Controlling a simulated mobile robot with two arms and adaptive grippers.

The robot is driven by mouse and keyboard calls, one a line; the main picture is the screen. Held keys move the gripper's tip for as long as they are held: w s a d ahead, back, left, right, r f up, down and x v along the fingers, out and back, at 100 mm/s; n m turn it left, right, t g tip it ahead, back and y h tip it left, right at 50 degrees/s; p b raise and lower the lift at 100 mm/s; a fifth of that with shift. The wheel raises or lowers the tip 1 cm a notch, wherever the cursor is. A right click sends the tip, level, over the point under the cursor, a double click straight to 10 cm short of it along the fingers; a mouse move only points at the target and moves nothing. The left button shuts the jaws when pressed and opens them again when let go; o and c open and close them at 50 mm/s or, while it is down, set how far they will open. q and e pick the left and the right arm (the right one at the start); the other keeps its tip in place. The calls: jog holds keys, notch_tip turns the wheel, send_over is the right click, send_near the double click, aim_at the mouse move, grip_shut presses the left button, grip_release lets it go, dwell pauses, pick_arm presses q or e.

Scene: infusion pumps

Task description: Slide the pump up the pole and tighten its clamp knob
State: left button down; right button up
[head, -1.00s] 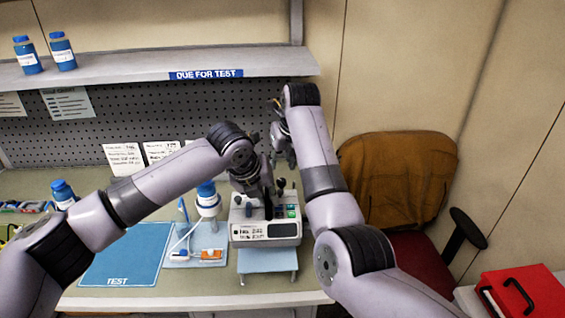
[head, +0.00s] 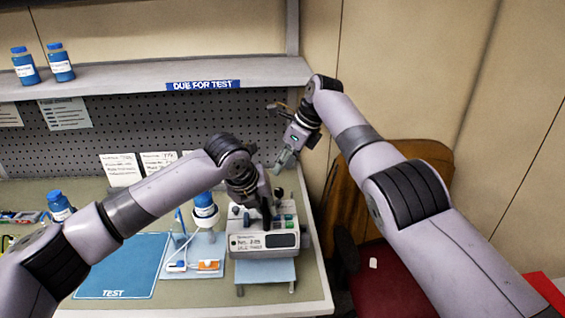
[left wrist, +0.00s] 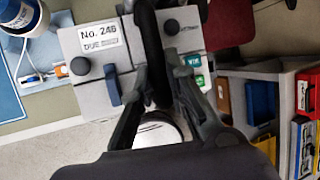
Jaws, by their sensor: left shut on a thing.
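The pump (head: 264,244) is a pale box with a label and a dark display, upright on a small light-blue stand (head: 250,272). In the left wrist view its top (left wrist: 130,55) shows a "No. 246" label, black knobs (left wrist: 80,66) and a blue lever (left wrist: 112,86). My left gripper (head: 262,205) is over the pump, shut on its black handle (left wrist: 150,45), which runs between the fingers in the left wrist view. My right gripper (head: 284,162) is in the air above and behind the pump, apart from it; its finger gap is unclear. I cannot make out a pole or clamp.
A blue TEST mat (head: 122,266) lies left of the pump. A tray (head: 195,262) with a blue-capped bottle (head: 205,208) stands between them. The shelf (head: 130,85) hangs above the bench.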

aim_at(281, 190)
jog(key=shift+a+f, duration=0.1)
jog(key=shift+f, duration=3.8)
jog(key=shift+s, duration=0.1)
jog(key=c, duration=0.6)
jog(key=shift+c, duration=0.2)
